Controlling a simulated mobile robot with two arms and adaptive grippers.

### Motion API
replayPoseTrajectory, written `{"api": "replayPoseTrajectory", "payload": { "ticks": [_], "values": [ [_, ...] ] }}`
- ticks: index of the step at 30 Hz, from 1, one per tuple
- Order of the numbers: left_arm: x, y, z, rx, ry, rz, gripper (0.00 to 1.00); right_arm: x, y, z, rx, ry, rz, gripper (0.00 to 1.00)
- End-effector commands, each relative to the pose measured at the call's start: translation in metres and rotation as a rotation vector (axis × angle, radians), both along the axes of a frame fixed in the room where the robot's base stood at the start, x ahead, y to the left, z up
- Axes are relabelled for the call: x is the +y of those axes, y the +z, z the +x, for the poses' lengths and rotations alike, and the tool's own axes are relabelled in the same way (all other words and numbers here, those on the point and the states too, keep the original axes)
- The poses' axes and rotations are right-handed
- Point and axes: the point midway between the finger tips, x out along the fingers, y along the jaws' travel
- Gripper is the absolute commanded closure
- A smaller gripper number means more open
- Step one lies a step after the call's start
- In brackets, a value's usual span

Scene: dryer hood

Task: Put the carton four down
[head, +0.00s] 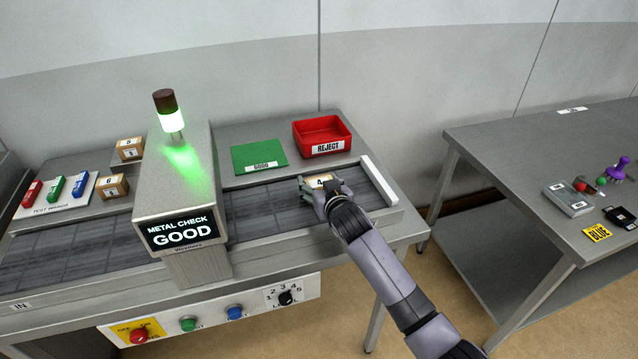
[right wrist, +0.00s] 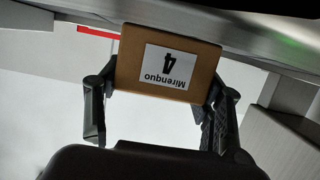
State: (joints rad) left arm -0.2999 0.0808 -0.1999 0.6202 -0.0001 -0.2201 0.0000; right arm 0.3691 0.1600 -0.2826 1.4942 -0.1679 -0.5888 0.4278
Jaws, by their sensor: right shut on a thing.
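Carton four (head: 319,180) is a small brown box with a white label. In the right wrist view the carton (right wrist: 130,75) shows its label "Mirenquo 4", upside down in the picture, between the two fingers. My right gripper (head: 322,188) is shut on it at the right end of the conveyor belt (head: 262,205). The gripper hides much of the carton in the head view; I cannot tell whether it touches the belt. My left gripper is not in view.
A green GOOD mat (head: 258,155), empty, and a red REJECT bin (head: 322,137) lie behind the belt. A white end stop (head: 379,180) closes the belt's right end. The metal detector hood (head: 178,170) shows GOOD and a green light. Cartons five (head: 130,148) and six (head: 112,186) stand left of it.

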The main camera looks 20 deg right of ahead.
Motion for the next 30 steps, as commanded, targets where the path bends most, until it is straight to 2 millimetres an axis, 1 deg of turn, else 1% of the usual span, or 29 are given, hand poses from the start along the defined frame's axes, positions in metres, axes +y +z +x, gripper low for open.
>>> {"api": "replayPoseTrajectory", "payload": {
  "ticks": [12,13,21,30],
  "values": [
    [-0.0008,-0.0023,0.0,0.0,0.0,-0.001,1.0,0.0003,-0.0064,0.0002,-0.002,0.001,0.001,0.69],
    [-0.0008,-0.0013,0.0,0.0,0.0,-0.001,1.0,0.0002,-0.0057,0.0001,-0.001,0.0,0.001,0.36],
    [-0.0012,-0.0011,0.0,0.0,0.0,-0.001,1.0,0.0001,-0.0053,0.0001,-0.001,0.0,0.001,0.18],
    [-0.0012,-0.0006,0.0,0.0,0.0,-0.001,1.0,0.0001,-0.0043,0.0002,-0.001,0.0,0.0,0.18]
  ]
}}
